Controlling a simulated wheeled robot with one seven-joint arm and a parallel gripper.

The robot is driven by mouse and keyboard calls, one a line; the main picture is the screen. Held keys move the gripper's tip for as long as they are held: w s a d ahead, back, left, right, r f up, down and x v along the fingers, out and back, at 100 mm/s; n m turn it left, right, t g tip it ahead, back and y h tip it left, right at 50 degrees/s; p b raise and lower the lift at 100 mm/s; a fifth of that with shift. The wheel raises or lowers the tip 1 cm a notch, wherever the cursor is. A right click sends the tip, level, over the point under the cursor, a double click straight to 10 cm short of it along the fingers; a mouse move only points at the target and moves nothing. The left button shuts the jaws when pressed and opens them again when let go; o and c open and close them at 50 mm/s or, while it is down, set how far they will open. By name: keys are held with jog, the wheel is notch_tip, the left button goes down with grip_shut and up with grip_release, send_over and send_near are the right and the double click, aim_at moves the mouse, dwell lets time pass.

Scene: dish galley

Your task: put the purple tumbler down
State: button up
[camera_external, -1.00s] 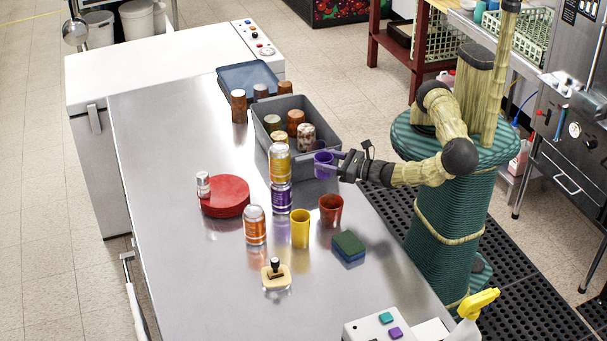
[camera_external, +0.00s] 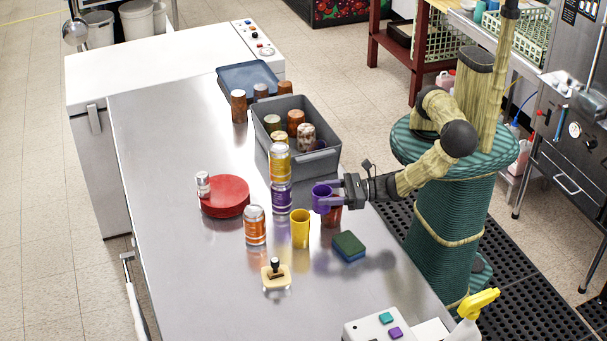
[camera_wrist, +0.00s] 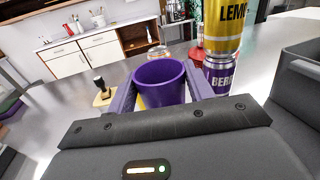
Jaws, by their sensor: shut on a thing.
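The purple tumbler (camera_external: 322,198) is held upright between the fingers of my gripper (camera_external: 332,196), which is shut on it. In the wrist view the purple tumbler (camera_wrist: 160,84) sits between both fingers with its open mouth up. In the external view it overlaps the red-brown tumbler (camera_external: 333,213), partly hiding it. I cannot tell whether the purple tumbler's base touches the steel table (camera_external: 190,270).
A yellow tumbler (camera_external: 300,229) and an orange can (camera_external: 255,225) stand close by. A yellow can (camera_external: 279,163) is stacked on a purple can (camera_external: 281,197). A grey bin (camera_external: 326,165) stands behind, a sponge (camera_external: 348,246) in front. The table's left front is clear.

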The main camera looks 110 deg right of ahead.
jog(key=s+a+n+y+b, duration=0.1)
jog(key=s+a, duration=0.3)
jog(key=a, duration=0.7)
jog(key=s+a+n+y+b, duration=0.1)
jog(key=s+a+y, duration=0.3)
jog(key=a, duration=0.8)
jog(key=shift+s+a+r+n+t, duration=0.25)
jog(key=shift+s+r+n+t, duration=0.05)
jog(key=shift+n, duration=0.3)
jog(key=shift+f, duration=2.9)
jog(key=shift+f, duration=0.1)
jog(key=shift+f+p, duration=0.45)
jog(key=shift+f, duration=1.55)
